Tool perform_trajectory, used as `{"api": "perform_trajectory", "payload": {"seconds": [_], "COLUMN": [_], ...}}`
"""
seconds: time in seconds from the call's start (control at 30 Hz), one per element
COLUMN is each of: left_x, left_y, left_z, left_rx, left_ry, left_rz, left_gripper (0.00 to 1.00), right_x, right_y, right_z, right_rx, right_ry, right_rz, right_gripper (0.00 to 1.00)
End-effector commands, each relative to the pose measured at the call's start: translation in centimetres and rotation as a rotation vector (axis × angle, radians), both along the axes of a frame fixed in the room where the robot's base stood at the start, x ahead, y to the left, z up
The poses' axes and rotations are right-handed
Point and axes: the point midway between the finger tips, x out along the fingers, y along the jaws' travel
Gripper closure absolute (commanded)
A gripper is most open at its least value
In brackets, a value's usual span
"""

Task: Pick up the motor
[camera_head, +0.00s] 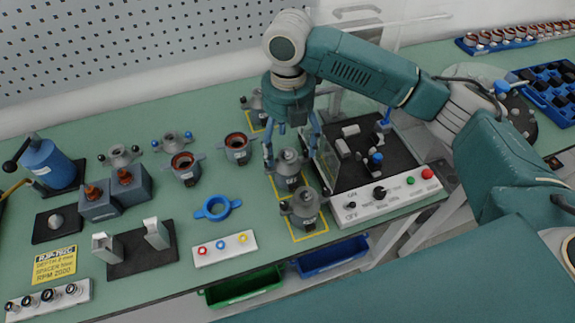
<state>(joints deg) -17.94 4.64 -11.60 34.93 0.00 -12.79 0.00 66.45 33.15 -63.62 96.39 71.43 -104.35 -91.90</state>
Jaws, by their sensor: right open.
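Several grey motors stand on the green table. One motor (288,170) is below and between the fingers of my right gripper (290,158). The gripper points down and its fingers are spread apart, one on each side of that motor. I cannot tell whether they touch it. A second grey motor (303,210) stands nearer the table's front, inside a yellow square. Another motor (255,104) is behind the gripper, partly hidden. My left gripper is out of view.
A test station (390,208) with buttons stands just right of the motors. Copper-wound stators (187,168), a blue ring (216,208) and a three-button panel (225,247) lie to the left. Green (243,286) and blue (330,256) bins hang below the front edge.

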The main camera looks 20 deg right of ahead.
Motion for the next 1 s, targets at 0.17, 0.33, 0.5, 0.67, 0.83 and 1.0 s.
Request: {"api": "perform_trajectory", "payload": {"seconds": [0.17, 0.33, 0.5, 0.67, 0.83, 1.0], "left_x": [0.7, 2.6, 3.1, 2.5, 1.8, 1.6], "left_y": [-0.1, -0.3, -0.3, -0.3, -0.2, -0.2], "left_z": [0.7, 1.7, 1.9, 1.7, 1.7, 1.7], "left_rx": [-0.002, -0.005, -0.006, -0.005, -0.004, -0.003], "left_ry": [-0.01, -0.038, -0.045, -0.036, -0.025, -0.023], "left_rz": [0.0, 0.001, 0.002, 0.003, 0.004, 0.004], "left_gripper": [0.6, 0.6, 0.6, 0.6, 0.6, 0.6], "right_x": [-0.1, -0.1, 0.0, 0.0, 0.0, 0.0], "right_y": [-0.1, 0.0, 0.0, 0.0, 0.0, 0.0], "right_z": [-1.4, -4.1, -5.5, -5.6, -5.6, -5.6], "right_rx": [-0.002, -0.001, -0.001, -0.001, -0.001, -0.001], "right_ry": [0.002, 0.003, 0.0, -0.001, -0.001, -0.001], "right_rz": [-0.001, -0.001, 0.0, 0.001, 0.001, 0.001], "right_gripper": [0.24, 0.24, 0.24, 0.24, 0.48, 0.81]}}
